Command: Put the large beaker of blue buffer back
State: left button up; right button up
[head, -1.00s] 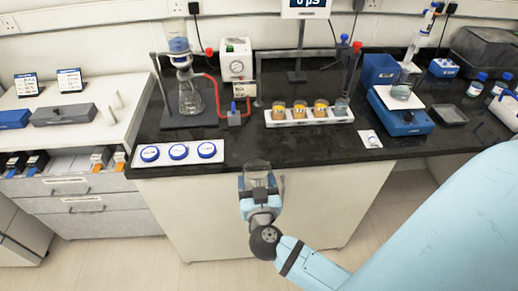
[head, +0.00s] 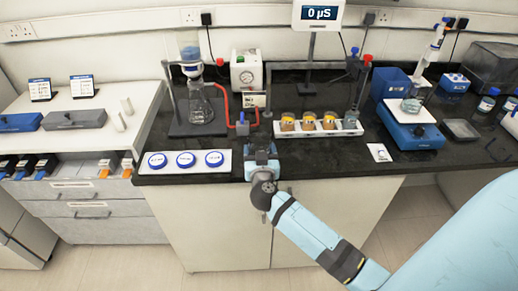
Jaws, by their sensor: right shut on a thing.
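My right gripper (head: 262,156) is over the front edge of the black bench, between the white plate of blue lids and the white tray of jars. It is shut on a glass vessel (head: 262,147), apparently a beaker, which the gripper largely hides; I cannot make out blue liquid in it. Another small glass beaker (head: 411,105) stands on the blue stirrer-like device (head: 412,133) at the right. My left gripper is not in view.
The white tray (head: 317,133) holds several amber jars and a bluish glass at its right end. A flask (head: 198,107) on a stand is at the left. The plate with blue lids (head: 185,171) lies at the front edge. Black bench top (head: 340,154) is clear before the tray.

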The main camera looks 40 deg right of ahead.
jog(key=shift+w+d+f+b, duration=0.15)
jog(key=shift+w+d+f, duration=0.1)
jog(key=shift+w, duration=0.25)
jog(key=shift+w+d+f+b, duration=0.15)
jog(key=shift+w+d+f, duration=0.1)
jog(key=shift+w, duration=0.2)
jog(key=shift+s+r, duration=0.1)
jog(key=shift+r, duration=0.05)
jog(key=o, duration=1)
jog(key=shift+f, duration=0.2)
